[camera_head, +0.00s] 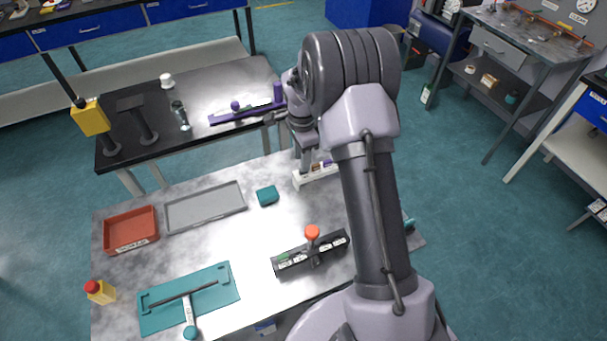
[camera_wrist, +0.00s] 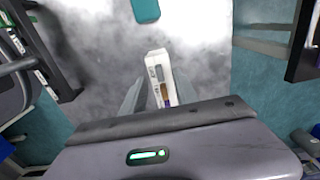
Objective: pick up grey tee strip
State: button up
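A white rack (camera_head: 318,177) stands on the near table, just below my gripper in the head view. It also shows in the wrist view (camera_wrist: 152,62), holding a few small coloured pieces in a row. A grey piece (camera_wrist: 160,74), likely the grey tee strip, sits in its far slot, with a brown piece (camera_wrist: 165,90) and a purple one nearer. My gripper (camera_wrist: 158,92) is open and points down at the rack, with one finger on each side. Whether the fingers touch the rack cannot be told. In the head view my arm hides the rack's right part and the fingertips.
A teal block (camera_head: 267,195) lies left of the rack. A grey tray (camera_head: 205,207), a red tray (camera_head: 131,230) and a teal mat (camera_head: 215,302) lie to the left. A purple fixture (camera_head: 240,113) is on the back table.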

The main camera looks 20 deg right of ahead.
notch_tip(320, 180, down, 4)
jog(key=shift+f+b, duration=0.15)
jog(key=shift+b, duration=0.5)
jog(key=shift+s, duration=0.1)
jog(key=shift+c, duration=0.7)
grip_shut()
jog(key=shift+r, duration=0.2)
notch_tip(320, 180, up, 10)
jog(key=p, duration=0.3)
